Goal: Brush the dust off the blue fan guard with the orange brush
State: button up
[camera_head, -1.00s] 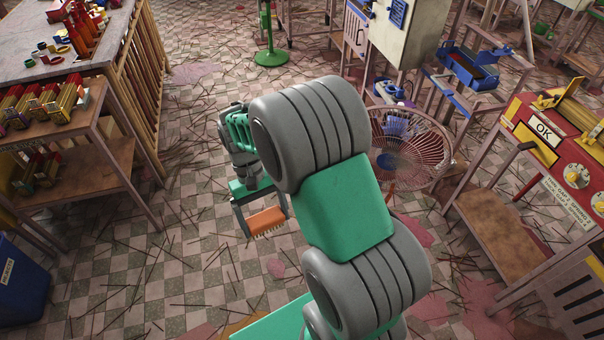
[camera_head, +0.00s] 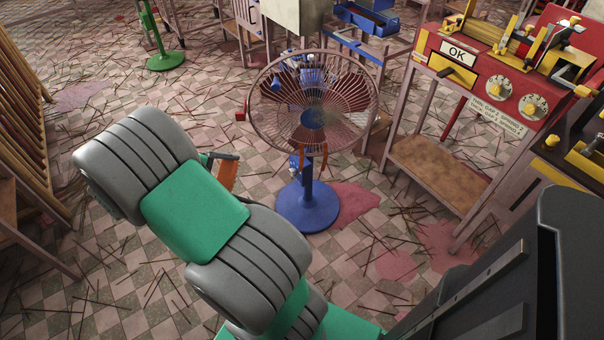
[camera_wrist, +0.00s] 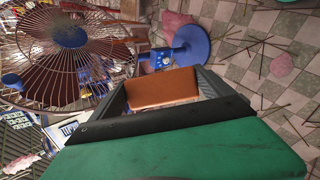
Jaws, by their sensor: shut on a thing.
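The fan stands on a round blue base (camera_head: 308,206). The guard also shows at the upper left in the wrist view (camera_wrist: 62,75). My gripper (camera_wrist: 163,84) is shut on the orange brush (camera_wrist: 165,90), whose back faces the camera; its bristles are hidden. In the head view the brush (camera_head: 227,176) shows behind my arm, left of the fan and apart from the guard. Most of my gripper is hidden there.
A red machine with an "OK" sign (camera_head: 457,53) stands at the right above a wooden shelf (camera_head: 437,168). A green stand (camera_head: 165,61) is at the back left. Wooden racks (camera_head: 18,115) line the left edge. Thin sticks litter the tiled floor.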

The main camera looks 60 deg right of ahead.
jog(key=s+d+r+t+h+b, duration=0.3)
jog(key=s+d+t+h+b, duration=0.35)
jog(key=s+d+b, duration=0.85)
jog(key=shift+g+h, duration=0.75)
jog(key=shift+g, duration=0.1)
jog(key=shift+s+d+f+p, duration=0.1)
jog(key=shift+d+p, duration=0.3)
jog(key=shift+d, duration=1)
jog(key=shift+d+f+p, duration=0.1)
jog(key=shift+d+p, duration=0.25)
jog(key=shift+d, duration=1)
jog(key=shift+w+d, duration=0.45)
jog(key=shift+d, duration=0.4)
